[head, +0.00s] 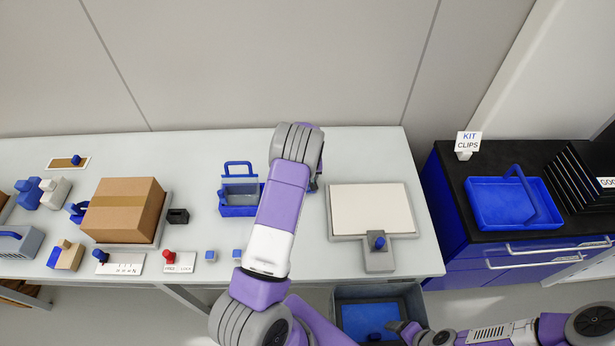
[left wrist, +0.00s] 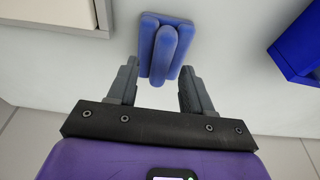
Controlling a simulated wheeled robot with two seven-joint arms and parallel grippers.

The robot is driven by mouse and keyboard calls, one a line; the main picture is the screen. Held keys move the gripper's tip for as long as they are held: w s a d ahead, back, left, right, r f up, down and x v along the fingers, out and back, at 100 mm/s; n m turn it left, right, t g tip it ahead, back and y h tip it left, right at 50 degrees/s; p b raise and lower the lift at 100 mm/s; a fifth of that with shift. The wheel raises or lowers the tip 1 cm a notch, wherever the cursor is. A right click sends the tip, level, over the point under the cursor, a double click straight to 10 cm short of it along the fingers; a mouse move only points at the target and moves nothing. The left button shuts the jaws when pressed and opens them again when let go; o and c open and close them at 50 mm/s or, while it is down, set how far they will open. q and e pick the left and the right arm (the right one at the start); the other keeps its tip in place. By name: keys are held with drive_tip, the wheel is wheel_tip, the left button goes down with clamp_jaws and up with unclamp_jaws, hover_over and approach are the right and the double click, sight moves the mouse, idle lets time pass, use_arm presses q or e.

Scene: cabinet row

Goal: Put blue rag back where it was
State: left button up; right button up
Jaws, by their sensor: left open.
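A blue folded piece that looks like the rag (left wrist: 160,45) lies on the pale worktop in the left wrist view. My left gripper (left wrist: 158,70) is open, with one finger on each side of the rag's near end. The rag is not gripped, and I cannot tell whether the fingers touch it. In the head view my left arm covers this spot, so the rag is hidden there.
A blue open caddy (head: 238,210) stands left of my left arm, and a white-topped tray (head: 371,207) stands right of it. A cardboard box (head: 122,209) is farther left. A blue basket (head: 482,205) sits on the right-hand cabinet.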

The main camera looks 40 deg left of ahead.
use_arm(q)
drive_tip(key=v, duration=1)
drive_tip(key=shift+p, duration=0.3)
